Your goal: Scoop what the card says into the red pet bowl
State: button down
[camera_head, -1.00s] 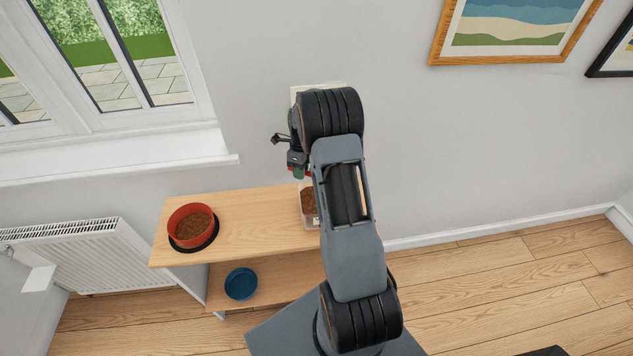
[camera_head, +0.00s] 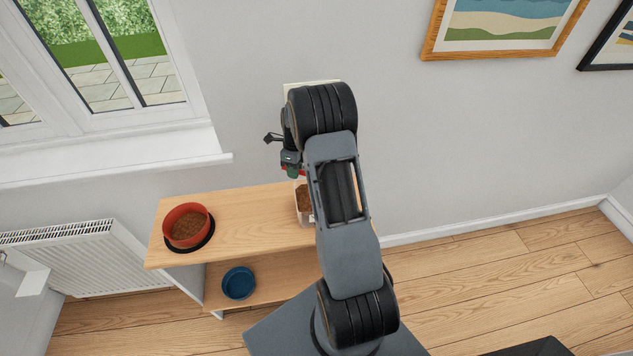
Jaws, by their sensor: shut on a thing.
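The red pet bowl (camera_head: 186,209) stands upright on a dark round mat at the left end of the wooden shelf top. Brown kibble shows inside it. A clear tub (camera_head: 305,219) with brown kibble stands further right on the same top, partly hidden by my arm. My gripper (camera_head: 292,168) is above the tub's back side, right of the bowl. It is shut on what seems to be the scoop, seen only as small green and red parts. The rest is hidden. A pale card (camera_head: 290,87) on the wall is mostly covered by my arm, and its writing cannot be read.
A blue bowl (camera_head: 238,283) sits on the lower shelf. The wooden shelf top (camera_head: 250,218) is clear between the red bowl and the tub. A radiator (camera_head: 70,260) and window sill (camera_head: 120,168) are at the left. Framed pictures hang at the right.

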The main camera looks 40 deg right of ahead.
jog(key=shift+w+d, duration=0.1)
jog(key=shift+w+d, duration=0.7)
jog(key=shift+d, duration=0.35)
jog(key=shift+s+a, duration=0.8)
jog(key=shift+a, duration=0.35)
